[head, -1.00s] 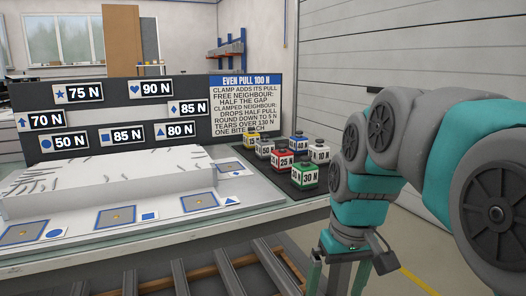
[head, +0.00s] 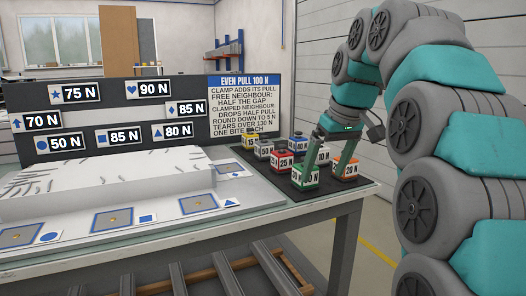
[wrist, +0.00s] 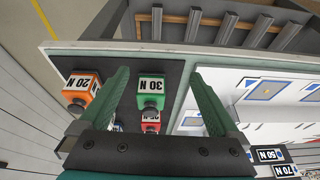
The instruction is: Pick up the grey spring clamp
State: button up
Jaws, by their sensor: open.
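The spring clamps look like small labelled blocks with coloured tops on a black mat (head: 330,191). A greyish one (head: 263,149) stands at the mat's left, between the yellow and red ones; another pale one (head: 323,154) is partly hidden behind my gripper. I cannot tell surely which is the grey clamp. My gripper (head: 325,163) is open and empty, pointing down over the mat's right front. In the wrist view my gripper (wrist: 157,80) has the green 30 N clamp (wrist: 151,91) showing between its fingers, with the orange 20 N clamp (wrist: 82,88) outside.
The red 25 N clamp (head: 284,161), blue clamp (head: 298,143) and yellow clamp (head: 251,140) stand close together. A white slab (head: 100,175) with cracks and blue-framed pads (head: 198,204) lie left of the mat. A dark sign board (head: 190,90) stands behind.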

aim_at(263, 150)
jog(key=i+j, duration=0.3)
jog(key=i, duration=0.15)
jog(key=i+j, duration=0.25)
jog(key=i, duration=0.2)
